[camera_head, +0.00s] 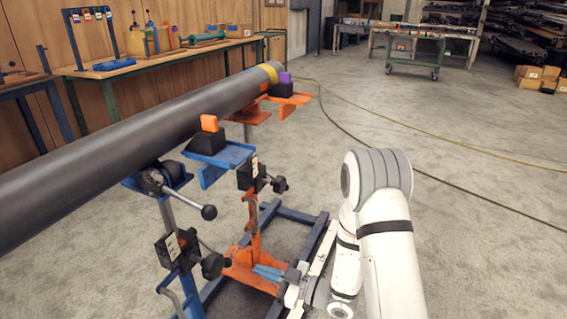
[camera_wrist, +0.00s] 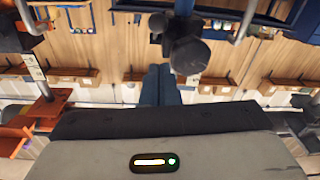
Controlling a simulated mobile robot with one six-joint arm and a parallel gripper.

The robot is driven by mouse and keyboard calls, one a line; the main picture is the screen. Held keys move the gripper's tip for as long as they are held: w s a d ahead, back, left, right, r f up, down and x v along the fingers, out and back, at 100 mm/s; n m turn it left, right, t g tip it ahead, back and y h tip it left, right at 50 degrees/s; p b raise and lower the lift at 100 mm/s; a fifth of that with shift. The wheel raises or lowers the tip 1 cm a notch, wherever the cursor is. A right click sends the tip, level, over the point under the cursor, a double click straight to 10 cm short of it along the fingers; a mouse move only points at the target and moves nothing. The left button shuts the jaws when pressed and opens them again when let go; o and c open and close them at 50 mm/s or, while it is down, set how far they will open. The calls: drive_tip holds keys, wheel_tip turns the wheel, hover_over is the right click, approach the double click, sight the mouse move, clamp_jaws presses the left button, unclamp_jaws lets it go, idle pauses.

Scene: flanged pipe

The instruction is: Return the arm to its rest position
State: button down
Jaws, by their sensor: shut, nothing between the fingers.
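My white arm (camera_head: 385,225) is bent at the right of the pipe stands in the head view, its elbow high and its forearm reaching down behind. My gripper (camera_head: 262,271) is low beside the stand frames, with its blue fingers pointing left. In the wrist view the blue fingers (camera_wrist: 160,72) lie together, shut and empty. The grey pipe (camera_head: 130,142) with a yellow band near its far end rests above and left of my gripper, apart from it.
A blue stand (camera_head: 232,153) and an orange stand (camera_head: 285,100) carry the pipe, with knobs and handles sticking out. Orange (camera_head: 209,123) and purple (camera_head: 285,77) blocks sit there. Benches line the back; cables (camera_head: 420,130) cross the floor. Open floor lies to the right.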

drive_tip(key=w+d+r+m+t+h+p, duration=0.1)
drive_tip(key=w+d+r+t+h+p, duration=0.1)
drive_tip(key=w+d+r+h+p, duration=0.35)
drive_tip(key=w+d+r+m+t+h+p, duration=0.2)
drive_tip(key=r+h+p, duration=0.1)
drive_tip(key=r, duration=0.5)
drive_tip(key=d+r+m+h+p, duration=0.4)
drive_tip(key=d+r+h+p, duration=0.2)
drive_tip(key=d+r, duration=0.35)
drive_tip(key=s+d+r+m+g+h+p, duration=0.2)
drive_tip(key=s+d+r+m+p, duration=0.15)
drive_tip(key=s+r, duration=0.3)
drive_tip(key=s+d+r+m+g+h+p, duration=0.1)
drive_tip(key=s+d+r+m+h+p, duration=0.15)
drive_tip(key=s+r+p, duration=0.35)
drive_tip(key=s+r+m+g+y+p, duration=0.1)
drive_tip(key=s+r+m+g+p, duration=0.2)
drive_tip(key=s+r, duration=0.5)
drive_tip(key=s+g, duration=0.1)
drive_tip(key=s, duration=0.3)
drive_tip(key=shift+s+a+r, duration=0.2)
drive_tip(key=shift+a, duration=0.1)
